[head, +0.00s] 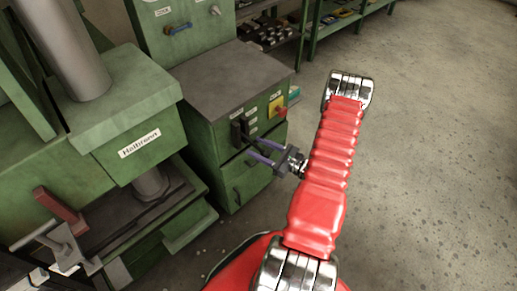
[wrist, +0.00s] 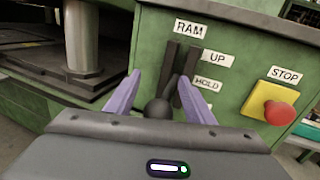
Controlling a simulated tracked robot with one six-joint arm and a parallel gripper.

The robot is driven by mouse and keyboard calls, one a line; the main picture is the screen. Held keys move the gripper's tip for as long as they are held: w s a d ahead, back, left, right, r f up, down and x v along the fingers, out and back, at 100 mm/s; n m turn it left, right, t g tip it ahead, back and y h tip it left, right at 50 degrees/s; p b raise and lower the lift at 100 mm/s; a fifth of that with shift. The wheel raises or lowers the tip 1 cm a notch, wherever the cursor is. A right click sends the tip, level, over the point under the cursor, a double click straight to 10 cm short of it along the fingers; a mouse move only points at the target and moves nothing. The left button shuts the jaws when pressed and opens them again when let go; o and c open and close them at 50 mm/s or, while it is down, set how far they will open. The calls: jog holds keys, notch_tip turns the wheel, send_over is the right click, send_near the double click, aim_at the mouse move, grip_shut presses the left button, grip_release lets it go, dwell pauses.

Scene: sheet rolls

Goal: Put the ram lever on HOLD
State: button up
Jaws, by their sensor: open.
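The ram lever, with a black ball knob (wrist: 157,109), sticks out of a dark slotted plate (wrist: 171,62) on the green cabinet front. Labels beside the slot read RAM (wrist: 191,29), UP (wrist: 217,58) and HOLD (wrist: 207,85); a lower label is mostly hidden behind my right finger. The knob appears low, around or below HOLD; its exact setting is unclear. My gripper (wrist: 158,88) is open, its purple fingers on either side of the knob with gaps. In the head view my gripper (head: 254,149) is at the plate (head: 238,130), and the knob cannot be made out.
A yellow plate with a red STOP button (wrist: 279,113) is right of the lever. The green press (head: 120,110) with its steel ram (head: 150,182) stands left. Open floor (head: 420,150) lies to the right.

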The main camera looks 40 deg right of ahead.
jog(key=v, duration=1.3)
jog(key=shift+s, duration=0.4)
jog(key=shift+d, duration=0.1)
